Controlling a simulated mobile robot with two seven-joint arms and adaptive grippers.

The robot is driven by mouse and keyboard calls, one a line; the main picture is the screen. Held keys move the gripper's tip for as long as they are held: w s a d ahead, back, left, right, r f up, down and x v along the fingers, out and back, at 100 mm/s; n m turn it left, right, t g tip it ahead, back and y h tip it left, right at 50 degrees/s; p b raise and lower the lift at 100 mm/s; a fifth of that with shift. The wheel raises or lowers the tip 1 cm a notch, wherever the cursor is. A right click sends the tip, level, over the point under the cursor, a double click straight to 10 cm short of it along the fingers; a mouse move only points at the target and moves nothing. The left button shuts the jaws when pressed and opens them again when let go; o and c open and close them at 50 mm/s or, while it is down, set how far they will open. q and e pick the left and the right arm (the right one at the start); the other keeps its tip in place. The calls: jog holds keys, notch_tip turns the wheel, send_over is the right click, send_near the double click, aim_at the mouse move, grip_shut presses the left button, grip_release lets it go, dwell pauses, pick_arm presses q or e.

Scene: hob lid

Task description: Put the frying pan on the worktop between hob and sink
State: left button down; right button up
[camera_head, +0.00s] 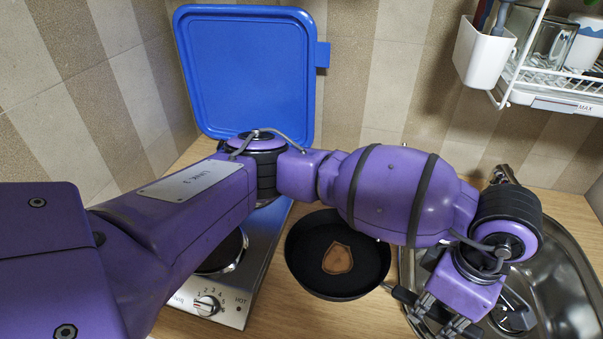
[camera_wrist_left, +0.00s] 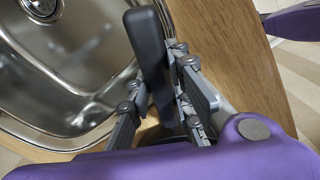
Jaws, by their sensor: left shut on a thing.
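The black frying pan (camera_head: 312,282) is over the wooden worktop (camera_head: 276,318) between the hob and the sink, with a brown piece of food (camera_head: 338,259) in it. I cannot tell whether its base touches the wood. Its handle points right towards the sink (camera_head: 560,285). My left gripper (camera_head: 442,312) is shut on the handle. In the left wrist view the dark handle (camera_wrist_left: 149,50) sits between the fingers of the gripper (camera_wrist_left: 160,92). The silver hob (camera_head: 238,300) is left of the pan, partly hidden by my left arm. My right gripper is not in view.
The blue hob lid (camera_head: 250,75) stands upright behind the hob against the tiled wall. A white dish rack (camera_head: 560,85) with a white holder (camera_head: 483,55) hangs at the upper right. The sink's tap (camera_head: 503,174) is behind my left wrist.

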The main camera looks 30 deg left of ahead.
pick_arm(q)
jog(key=shift+f, duration=0.25)
dwell(0.8)
jog(key=c, duration=1.5)
grip_release()
notch_tip(320, 180, up, 12)
